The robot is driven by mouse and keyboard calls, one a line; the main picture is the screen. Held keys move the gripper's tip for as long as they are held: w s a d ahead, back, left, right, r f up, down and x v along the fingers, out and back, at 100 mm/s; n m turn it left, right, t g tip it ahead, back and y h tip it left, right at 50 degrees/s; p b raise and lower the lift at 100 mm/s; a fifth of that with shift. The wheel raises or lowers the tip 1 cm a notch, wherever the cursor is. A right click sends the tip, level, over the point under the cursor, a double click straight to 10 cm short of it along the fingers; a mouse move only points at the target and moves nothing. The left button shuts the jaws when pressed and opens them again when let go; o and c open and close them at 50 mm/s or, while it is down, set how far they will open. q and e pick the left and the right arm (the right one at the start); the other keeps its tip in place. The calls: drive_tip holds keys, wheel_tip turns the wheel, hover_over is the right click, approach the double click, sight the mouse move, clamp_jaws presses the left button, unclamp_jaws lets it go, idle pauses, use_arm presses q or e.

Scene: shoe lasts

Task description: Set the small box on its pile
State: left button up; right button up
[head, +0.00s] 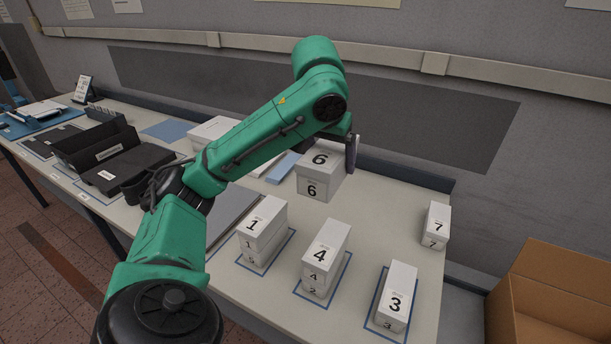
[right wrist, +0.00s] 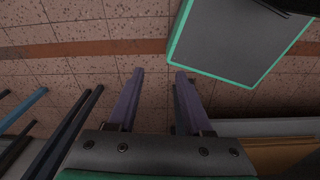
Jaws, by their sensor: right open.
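Several white numbered boxes stand on the table. The smallest-looking is box 7 (head: 437,222), alone at the right back. Box 1 (head: 263,222) sits on a box marked 5 (head: 256,257). Box 4 (head: 327,245) sits on a box marked 2 (head: 316,288). Box 3 (head: 398,290) stands alone. These three spots have blue outlines. My left gripper (head: 352,152) is at the right back of the larger box 6 (head: 318,180), partly hidden by its arm; its jaw opening and any contact are unclear. My right gripper (right wrist: 155,100) is open and empty above the floor.
An open cardboard carton (head: 560,290) stands right of the table (head: 425,285). Dark trays (head: 100,148) and a black box (head: 128,170) lie on the left. A white box (head: 213,130) stands at the back. Bare tabletop lies between box 6 and box 7.

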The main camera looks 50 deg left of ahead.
use_arm(q)
drive_tip(key=f+b, duration=0.1)
drive_tip(key=f, duration=0.5)
drive_tip(key=d+f+b, duration=0.1)
drive_tip(key=f+b, duration=0.1)
drive_tip(key=f, duration=0.4)
drive_tip(key=f+b, duration=0.1)
drive_tip(key=f, duration=0.6)
drive_tip(key=shift+w+d+b, duration=0.15)
drive_tip(key=shift+d+b, duration=0.05)
drive_tip(key=shift+b, duration=0.2)
drive_tip(key=shift+w+d+f, duration=0.1)
drive_tip(key=shift+f, duration=0.25)
use_arm(e)
drive_tip(key=f, duration=0.5)
drive_tip(key=shift+w+d, duration=0.25)
use_arm(q)
drive_tip(key=shift+f, duration=0.1)
drive_tip(key=o, duration=1.3)
drive_tip(key=shift+c, duration=0.2)
use_arm(e)
drive_tip(key=shift+d, duration=0.3)
